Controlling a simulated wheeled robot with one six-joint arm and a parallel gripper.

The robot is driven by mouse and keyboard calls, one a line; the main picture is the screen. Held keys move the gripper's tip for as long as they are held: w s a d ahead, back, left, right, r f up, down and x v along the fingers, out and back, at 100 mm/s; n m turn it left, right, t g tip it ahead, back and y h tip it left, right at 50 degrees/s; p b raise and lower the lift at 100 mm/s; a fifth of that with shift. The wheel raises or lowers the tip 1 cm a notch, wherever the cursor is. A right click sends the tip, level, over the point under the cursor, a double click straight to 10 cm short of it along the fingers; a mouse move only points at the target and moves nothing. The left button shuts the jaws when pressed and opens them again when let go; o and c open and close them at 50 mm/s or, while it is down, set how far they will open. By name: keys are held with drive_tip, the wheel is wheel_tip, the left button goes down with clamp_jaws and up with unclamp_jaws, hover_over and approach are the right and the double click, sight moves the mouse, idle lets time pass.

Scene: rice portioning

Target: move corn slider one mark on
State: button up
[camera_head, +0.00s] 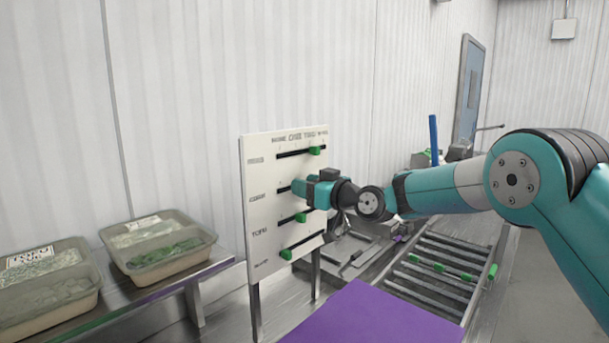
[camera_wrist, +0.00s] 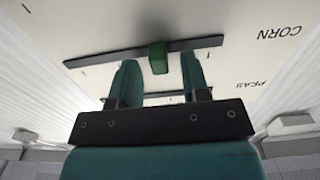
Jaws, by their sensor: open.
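A white upright board (camera_head: 258,222) carries several horizontal dark slots with green knobs. In the wrist view the corn slider's green knob (camera_wrist: 158,58) sits past the middle of its dark slot (camera_wrist: 95,58), on the side toward the CORN label (camera_wrist: 280,32). My gripper (camera_wrist: 157,66) is open, with one teal finger on each side of that knob and a gap visible on both sides. In the head view my gripper (camera_head: 299,188) is at the board's second row and hides the corn knob.
Other green knobs show in the top row (camera_head: 315,150), third row (camera_head: 301,217) and bottom row (camera_head: 286,254). Lidded food trays (camera_head: 165,248) stand on a metal shelf at left. A purple surface (camera_head: 360,315) and a roller conveyor (camera_head: 440,272) lie to the right.

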drive_tip(key=shift+w+a, duration=0.25)
drive_tip(key=shift+a, duration=0.1)
drive_tip(key=shift+c, duration=0.2)
clamp_jaws()
drive_tip(key=shift+w+d+b, duration=0.6)
drive_tip(key=shift+w+d, duration=0.25)
drive_tip(key=shift+w, duration=0.2)
drive_tip(key=shift+w+d+b, duration=0.6)
drive_tip(key=shift+w+d, duration=0.2)
drive_tip(key=shift+w, duration=0.2)
drive_tip(key=shift+o, duration=0.2)
unclamp_jaws()
drive_tip(key=shift+s+a, duration=0.1)
drive_tip(key=shift+a, duration=0.05)
